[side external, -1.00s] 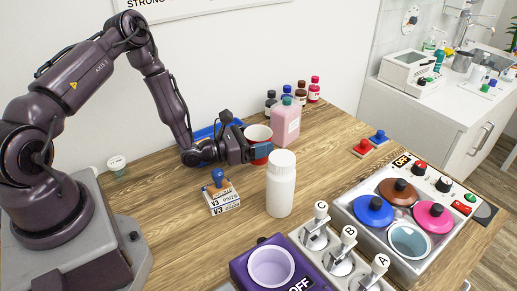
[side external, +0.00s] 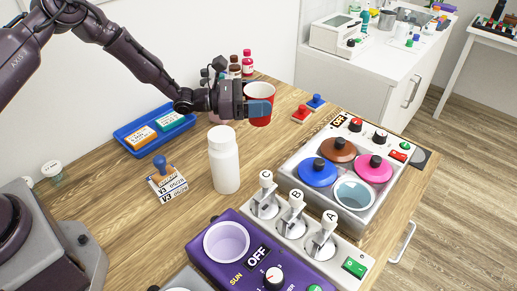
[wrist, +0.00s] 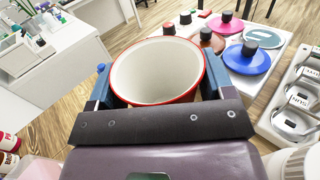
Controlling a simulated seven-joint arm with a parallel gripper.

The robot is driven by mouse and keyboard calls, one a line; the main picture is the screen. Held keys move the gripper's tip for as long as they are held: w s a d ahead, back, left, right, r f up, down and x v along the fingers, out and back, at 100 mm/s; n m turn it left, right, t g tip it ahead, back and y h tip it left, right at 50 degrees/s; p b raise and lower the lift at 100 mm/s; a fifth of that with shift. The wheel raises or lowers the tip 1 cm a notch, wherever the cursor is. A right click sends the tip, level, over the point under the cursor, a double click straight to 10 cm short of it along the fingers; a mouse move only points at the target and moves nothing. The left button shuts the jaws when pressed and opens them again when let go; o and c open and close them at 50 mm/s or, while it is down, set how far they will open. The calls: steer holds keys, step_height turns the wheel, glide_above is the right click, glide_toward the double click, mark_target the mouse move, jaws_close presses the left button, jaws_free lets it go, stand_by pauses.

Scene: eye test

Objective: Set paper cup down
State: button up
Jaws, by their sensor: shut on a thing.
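The paper cup (side external: 262,91) is red outside and white inside, with a red rim. My gripper (side external: 258,107) is shut on it, blue fingers on either side of the cup. The cup is upright in the side view and seems to be above the wooden table, behind and right of the white bottle; the gap under it is hard to judge. In the wrist view the cup (wrist: 155,72) stands between both fingers, mouth toward the camera, and looks empty. Its lower part is hidden there.
A white bottle (side external: 224,165) stands in front of my gripper. Red and blue stamps (side external: 300,114) lie to the right. A box with coloured lids (side external: 300,188), a lever panel (side external: 332,258) and a purple machine (side external: 203,262) fill the front. A blue tray (side external: 124,135) lies left.

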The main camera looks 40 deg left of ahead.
step_height(320, 180, down, 10)
steer(key=shift+w+a+f, duration=0.1)
steer(key=shift+f, duration=0.05)
stand_by(0.3)
steer(key=shift+f, duration=0.2)
steer(key=o, duration=0.9)
steer(key=shift+r, duration=0.1)
steer(key=shift+r, duration=0.15)
steer(key=v, duration=1.2)
